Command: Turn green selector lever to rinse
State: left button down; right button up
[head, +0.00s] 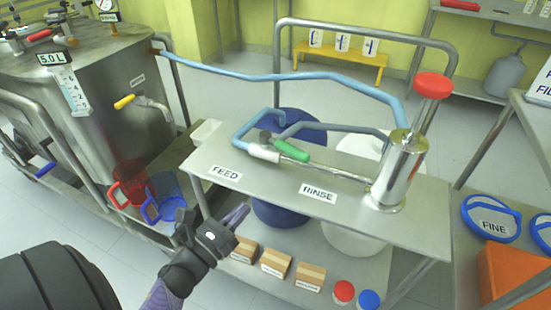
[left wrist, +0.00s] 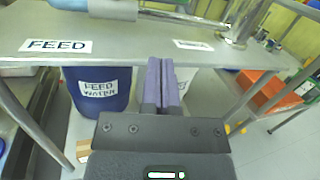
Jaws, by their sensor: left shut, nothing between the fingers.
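The green selector lever (head: 291,151) sits on a valve on the pipe above the steel cart top and points to the lower right. The FEED label (head: 223,173) is on the cart top left of it, and the RINSE label (head: 318,194) is to its right. My left gripper (head: 238,217) is shut and empty, in front of the cart's near edge and below the labels, apart from the lever. In the left wrist view its purple fingers (left wrist: 161,82) are together, and the FEED label (left wrist: 56,45) shows at left. The lever is not clearly visible there. My right gripper is not in view.
A steel cylinder with a red cap (head: 403,165) stands at the cart top's right. Blue pipes cross above. A steel tank (head: 90,100) stands left.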

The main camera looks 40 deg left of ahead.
aim_at(290, 155)
pick_arm(q)
jog(key=shift+m, duration=0.7)
jog(key=w+r, duration=0.1)
jog(key=w, duration=0.3)
jog(key=w+r+b, duration=0.1)
jog(key=w, duration=0.4)
jog(key=w+r+b, duration=0.1)
jog(key=w, duration=0.4)
jog(key=shift+d+r, duration=0.25)
jog(key=shift+r, duration=0.05)
jog(key=shift+w+d+f+n+y+b, duration=0.2)
jog(key=shift+w+n+y+b, duration=0.15)
jog(key=shift+n+y+b, duration=0.15)
jog(key=shift+w+d+f+n+y+b, duration=0.15)
jog(key=shift+w+n+y+b, duration=0.2)
jog(key=shift+y, duration=0.25)
jog(key=shift+w+r, duration=0.2)
jog(key=shift+w, duration=0.1)
jog(key=shift+r, duration=0.1)
